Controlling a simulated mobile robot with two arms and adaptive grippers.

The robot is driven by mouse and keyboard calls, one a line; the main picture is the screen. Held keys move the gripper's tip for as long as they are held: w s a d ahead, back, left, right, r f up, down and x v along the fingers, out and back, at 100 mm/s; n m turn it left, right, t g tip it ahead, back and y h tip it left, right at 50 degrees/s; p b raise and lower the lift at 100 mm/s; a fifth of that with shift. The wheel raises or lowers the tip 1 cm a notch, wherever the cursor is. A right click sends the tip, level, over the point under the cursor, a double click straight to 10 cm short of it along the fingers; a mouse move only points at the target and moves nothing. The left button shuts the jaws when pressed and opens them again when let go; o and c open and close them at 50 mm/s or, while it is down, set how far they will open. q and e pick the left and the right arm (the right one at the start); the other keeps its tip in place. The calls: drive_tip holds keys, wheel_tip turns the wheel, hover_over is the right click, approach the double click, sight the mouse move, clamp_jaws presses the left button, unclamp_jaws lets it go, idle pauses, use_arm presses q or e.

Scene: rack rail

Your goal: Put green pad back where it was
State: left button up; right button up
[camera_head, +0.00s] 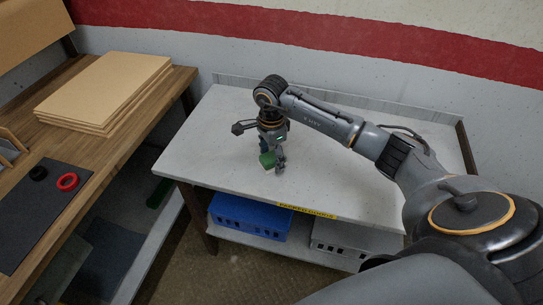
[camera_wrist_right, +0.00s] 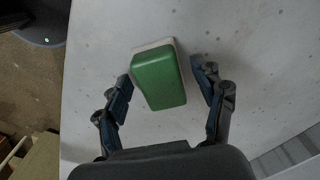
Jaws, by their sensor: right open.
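The green pad (camera_wrist_right: 159,80) lies between the open fingers of my right gripper (camera_wrist_right: 163,90) in the right wrist view, with a pale layer showing along its far edge. Gaps show between the pad and both fingers. In the head view the green pad (camera_head: 267,160) is at the fingertips of my right gripper (camera_head: 272,166), low over the left part of the grey table (camera_head: 340,180). The gripper partly hides the pad there. I cannot tell if the pad rests fully on the table. My left gripper is not in view.
A wooden bench (camera_head: 110,140) stands at the left with stacked boards (camera_head: 105,88), a dark mat (camera_head: 45,215), a red ring (camera_head: 67,182) and a black ring (camera_head: 38,173). A blue crate (camera_head: 248,216) and a grey crate (camera_head: 340,240) sit on the shelf below. The table's right part is clear.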

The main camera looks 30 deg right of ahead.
sight(271, 156)
wheel_tip(271, 156, up, 12)
drive_tip(key=b, duration=0.1)
drive_tip(key=shift+b, duration=0.4)
idle(0.3)
